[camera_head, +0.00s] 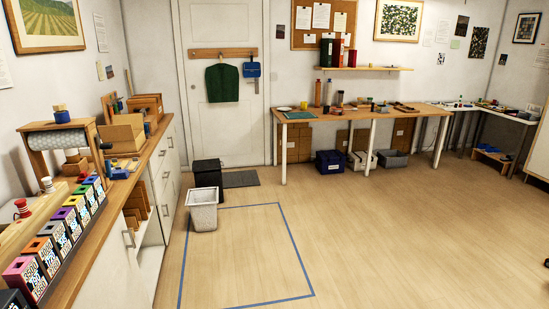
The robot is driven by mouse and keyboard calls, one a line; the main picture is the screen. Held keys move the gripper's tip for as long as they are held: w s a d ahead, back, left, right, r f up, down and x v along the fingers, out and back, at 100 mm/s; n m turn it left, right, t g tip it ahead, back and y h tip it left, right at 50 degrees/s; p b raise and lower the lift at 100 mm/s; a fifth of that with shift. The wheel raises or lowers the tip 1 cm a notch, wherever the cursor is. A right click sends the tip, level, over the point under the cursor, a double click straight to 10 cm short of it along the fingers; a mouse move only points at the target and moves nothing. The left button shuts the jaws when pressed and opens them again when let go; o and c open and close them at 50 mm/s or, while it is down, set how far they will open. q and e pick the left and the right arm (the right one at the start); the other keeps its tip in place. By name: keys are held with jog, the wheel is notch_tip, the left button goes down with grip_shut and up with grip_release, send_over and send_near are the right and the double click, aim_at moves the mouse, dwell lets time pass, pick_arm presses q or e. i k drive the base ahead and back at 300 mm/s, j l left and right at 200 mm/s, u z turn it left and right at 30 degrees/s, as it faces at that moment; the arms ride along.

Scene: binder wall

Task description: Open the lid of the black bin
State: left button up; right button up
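The black bin (207,176) stands on the floor by the end of the left cabinet, in front of the white door. A white basket-like bin (202,209) stands in front of it and hides part of its lower front. The black bin's top looks flat and dark, and its lid appears closed. Neither of my grippers shows in the head view.
A long wooden counter (120,189) with cabinets runs along the left, with one cabinet door (129,240) standing open. A dark mat (240,179) lies before the door. A table (340,114) lines the back wall.

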aim_at(211, 164)
jog(key=i, duration=2.65)
jog(key=i+l+u, duration=0.1)
jog(key=i+u, duration=0.2)
jog(key=i, duration=0.25)
jog(key=i+l+u, duration=0.25)
jog(key=i, duration=0.3)
jog(key=i+l+u, duration=0.3)
jog(key=i, duration=0.2)
jog(key=i+l+u, duration=0.15)
jog(key=l+u, duration=0.15)
jog(key=l, duration=0.6)
jog(key=l+u, duration=0.3)
jog(key=l, duration=0.6)
jog(key=i+l, duration=0.15)
jog(key=i, duration=0.35)
jog(key=i+l+u, duration=0.1)
jog(key=i, duration=0.4)
jog(key=i+l, duration=0.3)
jog(key=i, duration=0.2)
jog(key=i+l+u, duration=0.1)
jog(key=i, duration=0.4)
jog(key=i+l, duration=0.6)
jog(key=i, duration=0.35)
jog(key=j+u, duration=0.05)
